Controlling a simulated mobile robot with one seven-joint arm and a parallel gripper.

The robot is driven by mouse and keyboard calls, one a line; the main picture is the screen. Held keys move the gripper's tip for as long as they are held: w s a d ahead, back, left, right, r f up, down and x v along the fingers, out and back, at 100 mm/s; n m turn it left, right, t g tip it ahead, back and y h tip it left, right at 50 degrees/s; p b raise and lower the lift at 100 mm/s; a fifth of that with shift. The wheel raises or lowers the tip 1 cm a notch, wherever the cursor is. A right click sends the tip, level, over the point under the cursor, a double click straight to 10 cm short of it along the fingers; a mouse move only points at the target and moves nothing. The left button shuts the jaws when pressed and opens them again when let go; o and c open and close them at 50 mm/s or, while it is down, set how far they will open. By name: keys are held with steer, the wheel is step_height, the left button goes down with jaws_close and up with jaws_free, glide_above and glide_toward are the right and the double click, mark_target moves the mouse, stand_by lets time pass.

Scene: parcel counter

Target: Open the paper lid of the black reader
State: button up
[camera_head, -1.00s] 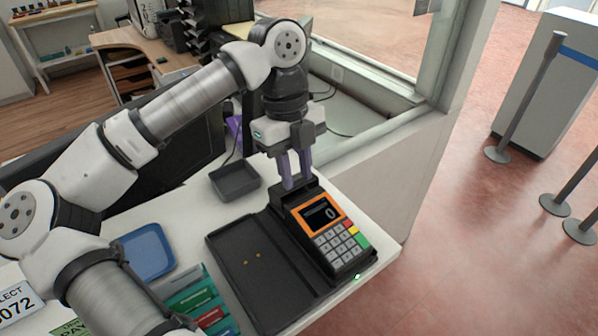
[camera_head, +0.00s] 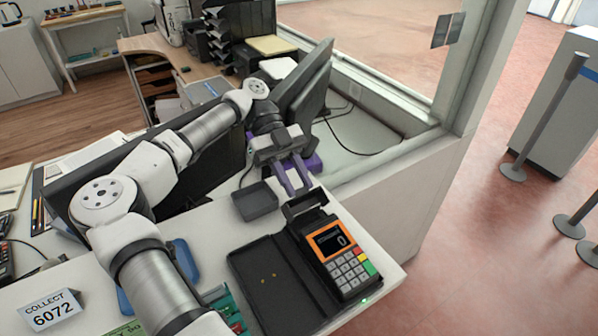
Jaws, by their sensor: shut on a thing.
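The black reader (camera_head: 345,262) has an orange-framed screen showing 0 and a keypad. It stands at the right end of the counter, on the right side of a black tray. Its black paper lid (camera_head: 305,201) is at the reader's far end, tilted up and back, with a dark opening below it. My gripper (camera_head: 297,191) comes from behind, and its purple fingers are shut on the lid's far edge. The fingertips partly hide that edge, so the exact contact is hard to see.
The black tray (camera_head: 268,288) lies left of the reader. A monitor (camera_head: 305,85) stands behind my gripper, near the glass. A "COLLECT 6072" sign (camera_head: 50,309) is at front left.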

steer(key=shift+w+a+f+g+h+p, duration=0.2)
steer(key=shift+w+g+h+p, duration=0.15)
steer(key=shift+g+p, duration=0.2)
steer(key=o, duration=1)
